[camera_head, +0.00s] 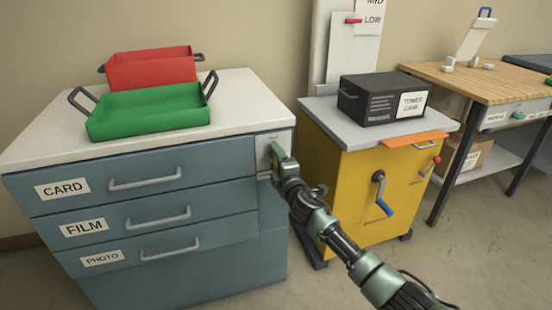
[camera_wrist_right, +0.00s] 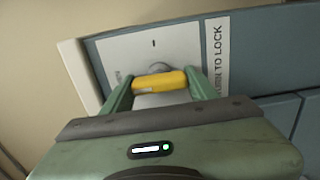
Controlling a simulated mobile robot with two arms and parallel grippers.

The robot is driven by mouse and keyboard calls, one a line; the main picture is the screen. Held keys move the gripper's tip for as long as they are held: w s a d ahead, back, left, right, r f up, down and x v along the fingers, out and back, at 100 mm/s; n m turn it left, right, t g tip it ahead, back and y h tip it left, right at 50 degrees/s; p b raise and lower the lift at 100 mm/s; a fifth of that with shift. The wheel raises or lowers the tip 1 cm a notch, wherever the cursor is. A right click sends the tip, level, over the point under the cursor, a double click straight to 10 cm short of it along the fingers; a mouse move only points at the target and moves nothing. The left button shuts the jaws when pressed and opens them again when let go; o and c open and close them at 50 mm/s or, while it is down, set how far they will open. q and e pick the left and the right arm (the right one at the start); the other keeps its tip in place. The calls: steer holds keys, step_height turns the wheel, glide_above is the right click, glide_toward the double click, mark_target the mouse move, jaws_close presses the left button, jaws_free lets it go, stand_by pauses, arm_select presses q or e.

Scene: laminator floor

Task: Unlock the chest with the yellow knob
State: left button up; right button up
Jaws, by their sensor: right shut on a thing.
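The chest (camera_head: 222,196) is a blue-grey drawer cabinet with a white top and drawers labelled CARD, FILM and PHOTO. In the right wrist view, the yellow knob (camera_wrist_right: 159,82) sits in front of a pale lock plate (camera_wrist_right: 148,50) on the chest. My right gripper (camera_head: 275,152) is at the chest's upper right front corner. In the right wrist view its two green fingers (camera_wrist_right: 160,88) are shut on the knob, one at each end. In the head view the gripper hides the knob. My left gripper is not in view.
A green tray (camera_head: 148,125) and a red tray (camera_head: 150,72) stand on the chest top. A yellow cabinet (camera_head: 345,190) with a black toner case (camera_head: 368,108) stands to the right. A wooden table (camera_head: 470,85) is beyond it. Some floor is clear in front.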

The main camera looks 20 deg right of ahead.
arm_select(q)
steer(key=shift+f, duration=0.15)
arm_select(e)
steer(key=shift+f, duration=0.1)
steer(key=o, duration=1.4)
steer(key=shift+c, duration=0.2)
steer(key=shift+s, duration=0.25)
arm_select(q)
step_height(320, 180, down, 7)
steer(key=p, duration=0.2)
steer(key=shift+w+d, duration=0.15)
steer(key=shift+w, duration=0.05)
arm_select(e)
steer(key=s, duration=0.7)
steer(key=shift+s, duration=0.2)
steer(key=shift+d, duration=0.1)
